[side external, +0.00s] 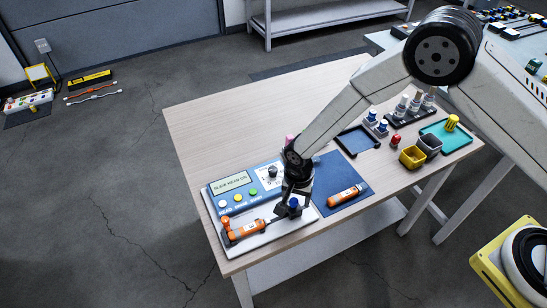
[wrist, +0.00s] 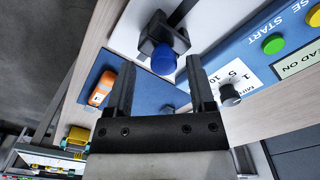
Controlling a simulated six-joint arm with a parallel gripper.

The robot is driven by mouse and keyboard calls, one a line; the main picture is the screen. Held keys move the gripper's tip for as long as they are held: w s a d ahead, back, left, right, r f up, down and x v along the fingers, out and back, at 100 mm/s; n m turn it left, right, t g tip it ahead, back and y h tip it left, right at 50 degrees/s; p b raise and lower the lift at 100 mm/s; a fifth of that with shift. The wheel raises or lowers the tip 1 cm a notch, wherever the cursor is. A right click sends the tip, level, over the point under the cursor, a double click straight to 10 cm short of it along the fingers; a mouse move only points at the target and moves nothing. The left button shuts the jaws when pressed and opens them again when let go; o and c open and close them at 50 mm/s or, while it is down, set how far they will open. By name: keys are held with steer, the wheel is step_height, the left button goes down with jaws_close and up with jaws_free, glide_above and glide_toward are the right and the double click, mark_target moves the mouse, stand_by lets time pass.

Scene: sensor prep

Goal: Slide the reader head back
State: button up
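The reader head (side external: 282,209) is a dark block at the right end of the rail on the white base, with a blue knob (side external: 294,202) on top. In the wrist view the head (wrist: 155,33) and its blue knob (wrist: 164,61) lie between and just beyond my fingertips. My gripper (wrist: 160,66) is open, with a finger on either side of the knob and visible gaps. In the side view my gripper (side external: 297,190) is right above the head and partly hides it. An orange-and-white sensor (side external: 246,230) lies at the rail's left end.
The blue panel (side external: 245,205) behind the rail has a display reading "SLIDE HEAD ON", several buttons and a dark dial (wrist: 229,95) close to my finger. Another orange sensor (side external: 346,195) lies on a blue mat (side external: 335,170). Cups and trays stand farther right.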

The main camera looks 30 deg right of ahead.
mark_target(296, 200)
steer(key=shift+r, duration=3.9)
steer(key=s+d+r+n+t, duration=0.1)
steer(key=s+d+r+n, duration=0.3)
steer(key=d+r, duration=0.65)
steer(key=s+d+r+n+t, duration=0.1)
steer(key=s+d+r+n, duration=0.2)
steer(key=s+d, duration=0.6)
steer(key=shift+s+d+n+t, duration=0.2)
steer(key=shift+d+n+t, duration=0.1)
steer(key=shift+d+n, duration=0.6)
